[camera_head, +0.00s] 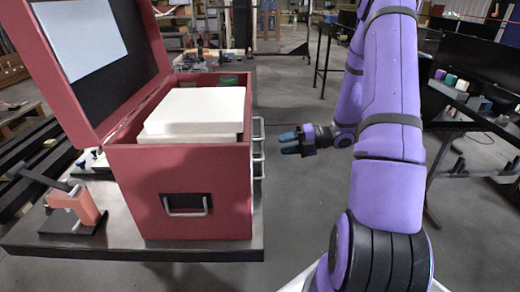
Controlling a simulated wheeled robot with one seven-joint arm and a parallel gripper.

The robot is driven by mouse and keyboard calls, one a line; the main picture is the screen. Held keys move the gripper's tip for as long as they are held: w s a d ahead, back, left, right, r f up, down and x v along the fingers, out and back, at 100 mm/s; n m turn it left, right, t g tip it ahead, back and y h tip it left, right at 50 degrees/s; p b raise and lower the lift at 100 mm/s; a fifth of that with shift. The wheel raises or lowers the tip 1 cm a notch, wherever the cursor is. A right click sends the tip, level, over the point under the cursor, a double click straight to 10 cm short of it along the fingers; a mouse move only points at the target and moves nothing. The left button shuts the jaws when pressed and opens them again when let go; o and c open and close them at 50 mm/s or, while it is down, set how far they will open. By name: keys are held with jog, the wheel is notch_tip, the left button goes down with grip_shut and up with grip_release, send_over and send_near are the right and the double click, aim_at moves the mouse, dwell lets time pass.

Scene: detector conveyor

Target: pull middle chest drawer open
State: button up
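The red chest (180,190) stands on a dark table with its lid (150,45) raised. Drawer handles stick out from its right side, one above another, seen edge-on. The middle handle (259,157) is a thin grey bar near the right front edge. The drawer fronts are hidden from this angle, and no drawer visibly projects. My gripper (287,143) is to the right of the chest, pointing left toward the handles. Its two blue fingers are apart with nothing between them. It appears clear of the handles.
White blocks (196,110) fill the chest's open top. The dark table (130,247) extends under the chest, with an orange clamp-like tool (75,208) at left. A shelf with coloured items (450,80) stands at right. Floor between table and my arm is free.

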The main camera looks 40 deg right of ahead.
aim_at(262, 148)
jog(key=x, duration=0.8)
jog(key=shift+c, duration=0.5)
grip_shut()
